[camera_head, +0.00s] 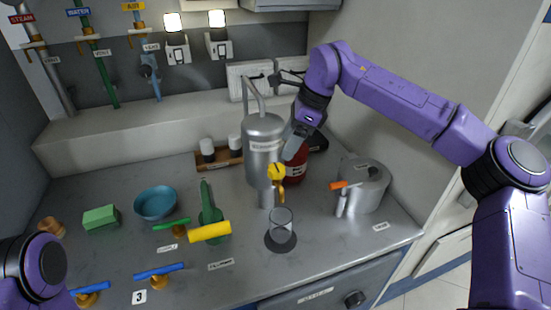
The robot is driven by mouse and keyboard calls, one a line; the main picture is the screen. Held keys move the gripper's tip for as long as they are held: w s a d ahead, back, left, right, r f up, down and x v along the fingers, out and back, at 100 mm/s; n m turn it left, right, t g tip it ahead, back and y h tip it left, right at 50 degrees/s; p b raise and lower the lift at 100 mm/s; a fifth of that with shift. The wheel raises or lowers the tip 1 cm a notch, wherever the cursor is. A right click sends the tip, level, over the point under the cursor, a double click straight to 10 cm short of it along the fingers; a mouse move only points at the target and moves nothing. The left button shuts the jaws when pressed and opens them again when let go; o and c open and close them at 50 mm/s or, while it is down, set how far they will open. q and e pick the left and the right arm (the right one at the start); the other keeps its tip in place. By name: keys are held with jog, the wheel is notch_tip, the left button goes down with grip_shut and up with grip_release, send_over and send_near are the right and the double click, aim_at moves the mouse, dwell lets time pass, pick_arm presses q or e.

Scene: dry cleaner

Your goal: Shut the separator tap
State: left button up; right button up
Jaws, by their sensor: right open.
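The separator (263,140) is an upright grey metal cylinder with a label, standing on the bench with a bent pipe on top. A round yellow tap handle (277,171) sits low on its front, above a brass spout (281,193). A clear glass (281,222) stands on a dark disc in front of the spout. My right gripper (292,147) points down at the separator's right side, above the tap handle and apart from it. It is open and its jaws look empty. My left arm shows only at the lower left; its gripper is out of view.
A red container (296,165) stands right behind the tap. A lidded metal pot (363,187) with an orange-handled tap is on the right. A yellow-handled valve (210,232), a blue bowl (155,203) and a green block (101,217) lie left.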

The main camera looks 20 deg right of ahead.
aim_at(277, 167)
jog(key=x, duration=0.2)
jog(key=p+x, duration=0.1)
jog(key=x, duration=0.3)
jog(key=shift+d+f, duration=0.25)
jog(key=shift+f, duration=0.3)
jog(key=shift+w+a+f, duration=0.1)
jog(key=shift+a+f, duration=0.2)
jog(key=shift+f, duration=0.15)
jog(key=c, duration=1)
